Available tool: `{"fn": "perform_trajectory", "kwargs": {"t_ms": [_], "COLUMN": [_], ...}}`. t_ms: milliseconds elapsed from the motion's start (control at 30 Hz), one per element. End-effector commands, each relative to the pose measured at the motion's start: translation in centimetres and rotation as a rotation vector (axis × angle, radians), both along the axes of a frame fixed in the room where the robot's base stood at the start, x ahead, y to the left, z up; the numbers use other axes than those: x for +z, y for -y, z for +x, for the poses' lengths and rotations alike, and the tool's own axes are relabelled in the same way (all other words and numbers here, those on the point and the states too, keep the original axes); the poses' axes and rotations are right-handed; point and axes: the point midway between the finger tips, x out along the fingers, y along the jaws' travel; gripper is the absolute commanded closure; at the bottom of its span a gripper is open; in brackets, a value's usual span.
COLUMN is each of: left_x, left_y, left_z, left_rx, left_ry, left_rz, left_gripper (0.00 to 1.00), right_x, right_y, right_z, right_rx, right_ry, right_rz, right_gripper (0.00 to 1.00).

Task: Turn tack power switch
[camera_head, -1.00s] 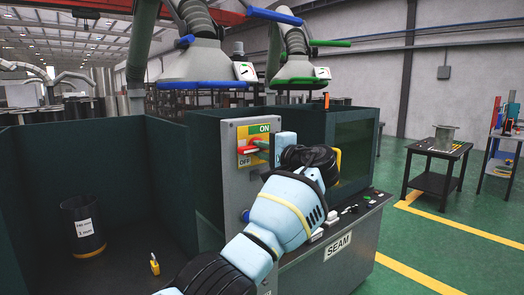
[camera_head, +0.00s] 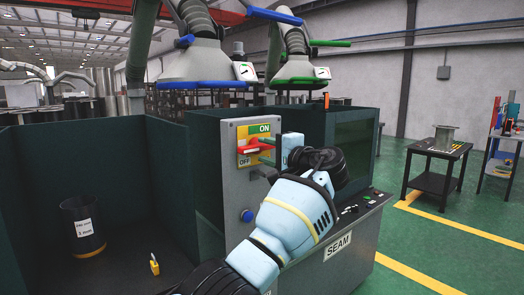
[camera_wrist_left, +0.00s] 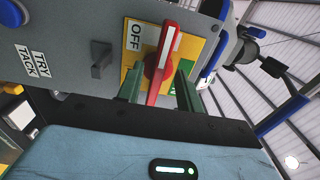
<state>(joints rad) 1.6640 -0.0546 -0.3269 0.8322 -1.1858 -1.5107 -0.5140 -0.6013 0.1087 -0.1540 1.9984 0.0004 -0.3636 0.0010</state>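The handle lies roughly sideways in the head view. In the left wrist view, the red handle (camera_wrist_left: 166,60) stands between the two green fingers of my left gripper (camera_wrist_left: 160,88), with yellow plate showing in gaps beside it. My left gripper (camera_head: 265,151) is open at the switch, one finger above and one below the handle. Whether a finger touches it cannot be told. My right gripper is out of view.
A blue button (camera_head: 247,215) sits below on the grey panel, beside a TRY TACK label (camera_wrist_left: 33,60). The left booth holds a labelled cylinder (camera_head: 84,226) and a yellow padlock (camera_head: 154,264). A cart (camera_head: 433,172) stands right.

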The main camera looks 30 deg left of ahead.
Motion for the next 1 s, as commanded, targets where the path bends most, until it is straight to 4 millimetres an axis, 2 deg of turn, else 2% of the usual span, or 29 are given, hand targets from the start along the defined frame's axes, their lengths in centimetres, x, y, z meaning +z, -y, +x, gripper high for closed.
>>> {"fn": "perform_trajectory", "kwargs": {"t_ms": [100, 333, 900, 1000], "left_x": [-0.2, -0.1, -0.1, -1.0], "left_y": [2.0, 4.5, 5.0, 5.0], "left_z": [-0.7, -1.8, -2.1, -1.9], "left_rx": [-0.003, -0.001, 0.000, -0.011], "left_ry": [0.001, 0.000, 0.000, -0.008], "left_rz": [-0.001, -0.001, -0.001, -0.007], "left_gripper": [0.64, 0.64, 0.64, 0.64], "right_x": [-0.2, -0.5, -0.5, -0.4], "right_y": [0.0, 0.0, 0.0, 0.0], "right_z": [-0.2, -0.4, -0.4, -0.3], "right_rx": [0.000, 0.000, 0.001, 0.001], "right_ry": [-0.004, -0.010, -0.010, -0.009], "right_rz": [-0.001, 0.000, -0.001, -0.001], "right_gripper": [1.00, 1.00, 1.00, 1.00]}}
